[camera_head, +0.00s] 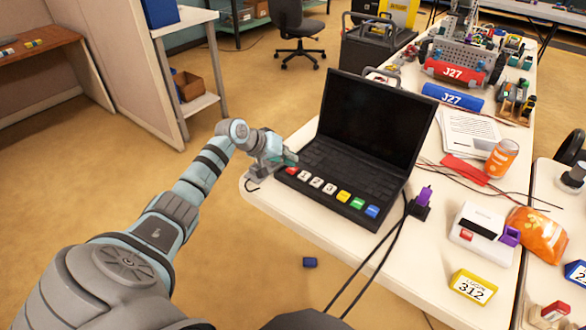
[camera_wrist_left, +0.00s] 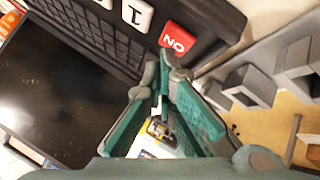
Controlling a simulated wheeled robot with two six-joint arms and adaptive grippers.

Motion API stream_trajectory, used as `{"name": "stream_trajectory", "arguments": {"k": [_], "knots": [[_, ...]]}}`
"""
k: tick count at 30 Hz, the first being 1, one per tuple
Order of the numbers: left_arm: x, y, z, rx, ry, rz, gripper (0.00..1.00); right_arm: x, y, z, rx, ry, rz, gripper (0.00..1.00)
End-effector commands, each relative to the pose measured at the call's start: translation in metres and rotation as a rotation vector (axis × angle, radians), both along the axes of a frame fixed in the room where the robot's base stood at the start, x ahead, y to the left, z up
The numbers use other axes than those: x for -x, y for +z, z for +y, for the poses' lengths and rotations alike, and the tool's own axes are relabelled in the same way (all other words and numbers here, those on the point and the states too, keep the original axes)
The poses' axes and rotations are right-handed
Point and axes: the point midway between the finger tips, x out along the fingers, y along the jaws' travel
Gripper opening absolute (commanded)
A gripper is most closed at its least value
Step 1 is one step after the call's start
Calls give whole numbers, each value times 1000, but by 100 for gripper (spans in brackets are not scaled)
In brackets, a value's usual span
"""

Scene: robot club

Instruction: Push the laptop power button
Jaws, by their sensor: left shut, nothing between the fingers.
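The open black laptop (camera_head: 350,160) stands on the white table, its dark screen tilted back. A row of large keys lies along its front edge, with a red power button (camera_head: 291,170) at the left end. In the left wrist view the red button (camera_wrist_left: 177,38) shows upside-down lettering that reads ON, beside a white key marked 1. My left gripper (camera_head: 288,159) is at the laptop's left front corner, close to the red button. In the left wrist view its teal fingers (camera_wrist_left: 164,65) are together and empty, tips near the button; contact cannot be told. My right gripper is not in view.
A purple plug (camera_head: 424,196) with black cables stands right of the laptop. Further right are a white box (camera_head: 477,232), an orange can (camera_head: 501,158) and an orange bag (camera_head: 538,234). The white table's (camera_head: 325,220) front edge strip is clear.

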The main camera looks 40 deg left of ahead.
Motion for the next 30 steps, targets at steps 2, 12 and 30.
{"name": "stream_trajectory", "arguments": {"k": [2,12,30], "knots": [[0,0,0,0,0,0,0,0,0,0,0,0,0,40],[0,-1,0,0,-1,-2,0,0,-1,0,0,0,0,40],[0,-9,0,0,-1,-2,0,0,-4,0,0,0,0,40]]}}
